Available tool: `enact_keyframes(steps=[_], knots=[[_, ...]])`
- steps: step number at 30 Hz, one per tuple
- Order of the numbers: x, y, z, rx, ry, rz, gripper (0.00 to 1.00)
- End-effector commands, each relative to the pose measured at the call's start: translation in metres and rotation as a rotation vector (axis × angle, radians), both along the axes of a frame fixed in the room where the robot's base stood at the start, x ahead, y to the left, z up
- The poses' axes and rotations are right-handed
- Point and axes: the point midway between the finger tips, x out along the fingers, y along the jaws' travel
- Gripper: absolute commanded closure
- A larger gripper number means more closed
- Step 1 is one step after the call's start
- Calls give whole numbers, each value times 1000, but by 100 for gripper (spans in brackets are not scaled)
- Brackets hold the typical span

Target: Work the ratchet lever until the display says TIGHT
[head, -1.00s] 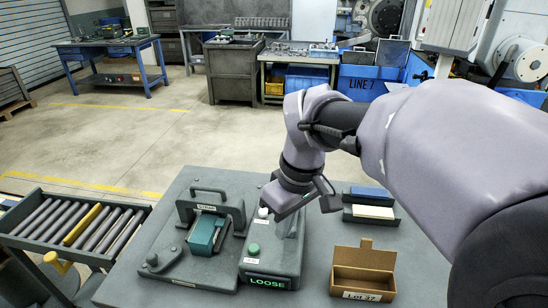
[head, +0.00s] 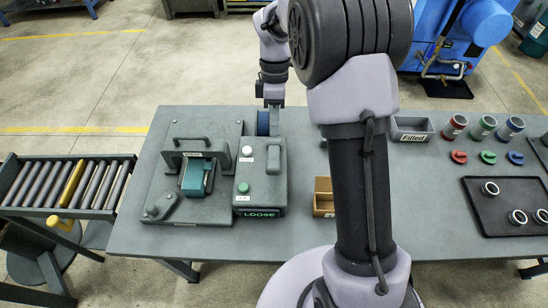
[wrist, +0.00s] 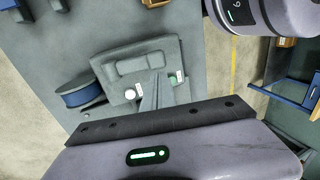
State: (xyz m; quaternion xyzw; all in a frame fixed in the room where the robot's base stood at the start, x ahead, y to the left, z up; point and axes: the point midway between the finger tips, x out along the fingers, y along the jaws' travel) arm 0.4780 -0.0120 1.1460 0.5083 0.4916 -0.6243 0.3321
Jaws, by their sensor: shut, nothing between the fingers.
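The grey control box (head: 258,199) stands on the bench, and its display (head: 260,213) reads LOOSE in green. A grey bar that looks like the ratchet lever (head: 273,160) lies along the box's right side. A white button (head: 246,151) and a green button (head: 243,187) sit to its left. My gripper (head: 273,103) is shut and empty, beyond the far end of the box and apart from the lever. In the wrist view its closed fingers (wrist: 155,92) appear in front of the box (wrist: 115,68), between the white button (wrist: 130,95) and green button (wrist: 172,80).
Left of the box, a grey clamp frame (head: 170,160) holds a teal block (head: 194,180). A blue reel (head: 263,122) stands behind the box. Cups and a dark tray (head: 475,215) occupy the right side.

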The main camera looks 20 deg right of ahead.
Motion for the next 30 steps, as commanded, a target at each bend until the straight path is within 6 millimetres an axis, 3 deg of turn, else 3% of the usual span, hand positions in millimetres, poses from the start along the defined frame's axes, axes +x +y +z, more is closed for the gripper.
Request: enact_keyframes(steps=[1,6,13,18,30], knots=[[-3,1,-15,1,3,0,100],[-13,4,-51,1,3,0,100],[-25,8,-91,0,1,0,100],[-29,9,-105,0,0,-1,100],[-30,10,-109,-3,-9,-1,100]])
